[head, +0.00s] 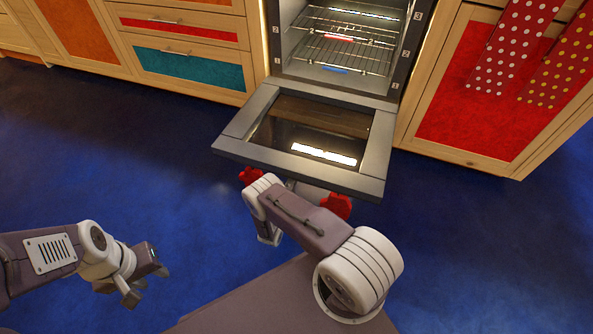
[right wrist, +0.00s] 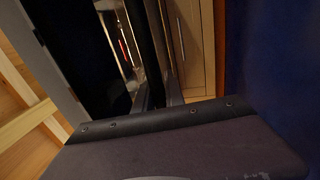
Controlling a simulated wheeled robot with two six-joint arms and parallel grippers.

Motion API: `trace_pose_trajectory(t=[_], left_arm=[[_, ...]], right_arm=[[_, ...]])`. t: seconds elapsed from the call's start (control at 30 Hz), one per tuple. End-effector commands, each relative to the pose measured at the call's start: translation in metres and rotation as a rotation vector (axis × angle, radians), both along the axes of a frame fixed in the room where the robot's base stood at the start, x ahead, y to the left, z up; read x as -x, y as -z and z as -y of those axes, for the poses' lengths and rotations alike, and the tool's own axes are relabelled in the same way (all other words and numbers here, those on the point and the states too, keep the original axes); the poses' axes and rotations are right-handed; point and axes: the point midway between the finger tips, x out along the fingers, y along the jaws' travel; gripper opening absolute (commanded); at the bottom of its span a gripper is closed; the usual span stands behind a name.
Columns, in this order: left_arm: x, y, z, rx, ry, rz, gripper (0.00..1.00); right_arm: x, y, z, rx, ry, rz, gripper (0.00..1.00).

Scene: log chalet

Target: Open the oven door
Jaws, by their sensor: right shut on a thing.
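The oven door (head: 233,135) is swung down to about level in the head view, with its glass panel facing up. The oven cavity (head: 340,45) behind it is lit and open. A handle with red ends (head: 337,206) shows below the door's front edge. My right gripper (head: 280,192) is at this handle and shut on it; its fingers are mostly hidden behind my own arm. The right wrist view shows part of the door or oven at close range, with the grip itself out of sight. My left gripper (head: 146,281) is open and empty above the floor, left of the door.
Wire racks (head: 345,52) are inside the oven. Wooden drawers with red and teal fronts (head: 190,68) stand to the left. A red cabinet (head: 480,110) with dotted cloths (head: 512,45) hanging over it is to the right. The blue floor (head: 130,170) is clear.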

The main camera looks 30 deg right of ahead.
Motion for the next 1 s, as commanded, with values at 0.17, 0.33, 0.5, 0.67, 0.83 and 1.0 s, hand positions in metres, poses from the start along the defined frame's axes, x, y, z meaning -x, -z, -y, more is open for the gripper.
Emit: trace_pose_trajectory(t=[0.17,0.33,0.5,0.67,0.83,1.0], left_arm=[[0.0,0.0,0.0,0.0,0.0,0.0,0.36],[0.0,-0.001,0.0,0.0,0.0,0.0,0.36],[0.0,-0.033,0.0,0.0,0.0,0.0,0.36],[0.0,-0.081,0.0,0.0,0.0,0.0,0.36],[0.0,-0.125,0.0,0.0,0.0,0.0,0.36],[0.0,-0.155,0.0,0.0,0.0,0.0,0.36]], right_arm=[[0.0,0.001,0.0,0.0,-0.001,-0.002,0.0],[0.0,0.0,0.0,0.0,-0.001,-0.003,0.0],[0.0,-0.026,-0.001,-0.023,-0.002,-0.023,0.0],[0.0,-0.06,-0.001,-0.074,-0.002,-0.065,0.0],[-0.001,-0.091,0.0,-0.129,0.0,-0.109,0.0],[-0.002,-0.116,0.002,-0.15,0.001,-0.126,0.0]])
